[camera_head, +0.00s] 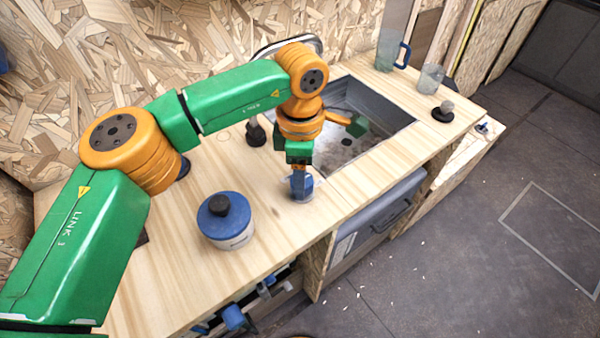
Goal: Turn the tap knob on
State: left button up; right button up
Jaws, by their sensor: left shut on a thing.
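My left arm comes in from the left, and my left gripper (301,180) points down at the counter by the sink's near left corner. It is shut on a small blue-grey piece (304,191) that stands on the wood; the fingers partly hide it, and I cannot tell for sure whether it is the tap knob. A sink (345,150) with a metallic basin lies just behind the gripper. A dark upright fitting (255,133) stands on the counter left of the sink. My right gripper is not in view.
A blue-lidded white pot (228,232) stands left of the gripper. A clear jug with a blue handle (392,57), a clear cup (430,78) and a small dark-based item (443,112) stand beyond the sink. The wooden counter's (180,285) near edge drops to a dark floor.

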pick_arm(q)
jog(key=o, duration=1.4)
jog(key=shift+d, duration=0.1)
jog(key=shift+c, duration=0.2)
notch_tip(320, 180, up, 7)
jog(key=shift+r, duration=0.1)
